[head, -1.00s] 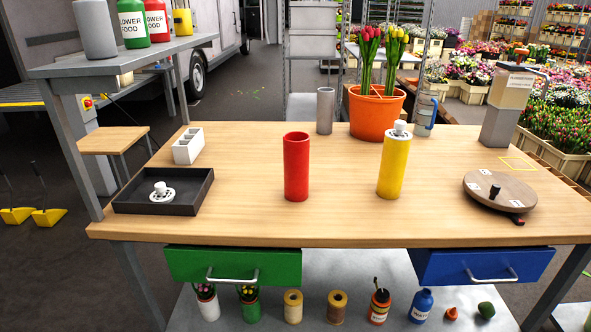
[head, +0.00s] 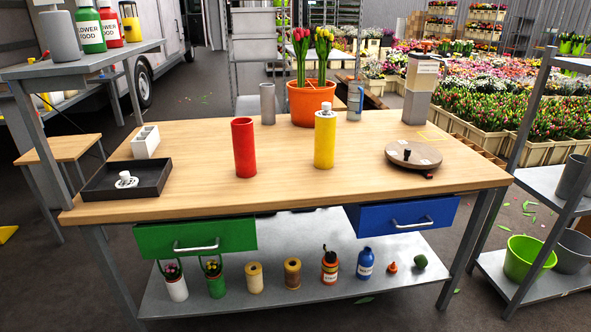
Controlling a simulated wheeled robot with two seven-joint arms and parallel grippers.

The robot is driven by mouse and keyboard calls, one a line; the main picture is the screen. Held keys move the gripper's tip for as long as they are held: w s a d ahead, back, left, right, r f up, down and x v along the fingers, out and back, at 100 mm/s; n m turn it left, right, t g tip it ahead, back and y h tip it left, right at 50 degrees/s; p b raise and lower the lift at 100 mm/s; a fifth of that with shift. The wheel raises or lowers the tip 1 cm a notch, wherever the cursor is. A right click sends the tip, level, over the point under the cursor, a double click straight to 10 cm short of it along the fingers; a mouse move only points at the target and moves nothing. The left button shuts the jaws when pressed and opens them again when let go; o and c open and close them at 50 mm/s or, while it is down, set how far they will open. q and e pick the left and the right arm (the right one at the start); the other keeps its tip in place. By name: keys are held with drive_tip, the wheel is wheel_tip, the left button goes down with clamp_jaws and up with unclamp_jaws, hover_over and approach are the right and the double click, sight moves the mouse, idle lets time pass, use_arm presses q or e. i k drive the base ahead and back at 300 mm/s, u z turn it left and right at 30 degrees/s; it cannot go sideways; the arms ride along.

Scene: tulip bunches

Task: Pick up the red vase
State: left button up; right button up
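The red vase (head: 244,148) is a plain upright cylinder. It stands near the middle of the wooden table (head: 300,185), left of a yellow vase (head: 325,142) with a white perforated piece on its top. The red vase stands free, with clear table around it. Neither of my grippers shows in the head view.
A black tray (head: 97,189) with a white piece and a white divided box (head: 146,142) are at the left. Behind are a grey cylinder (head: 267,103) and an orange pot (head: 311,104) of tulips. A round wooden turntable (head: 413,155) is right. Green (head: 195,238) and blue (head: 402,215) drawers jut out in front.

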sight(242, 128)
drive_tip(key=u, duration=1.3)
drive_tip(key=k, duration=0.15)
drive_tip(key=z, duration=1.3)
drive_tip(key=i, duration=1.1)
drive_tip(key=u, duration=1.2)
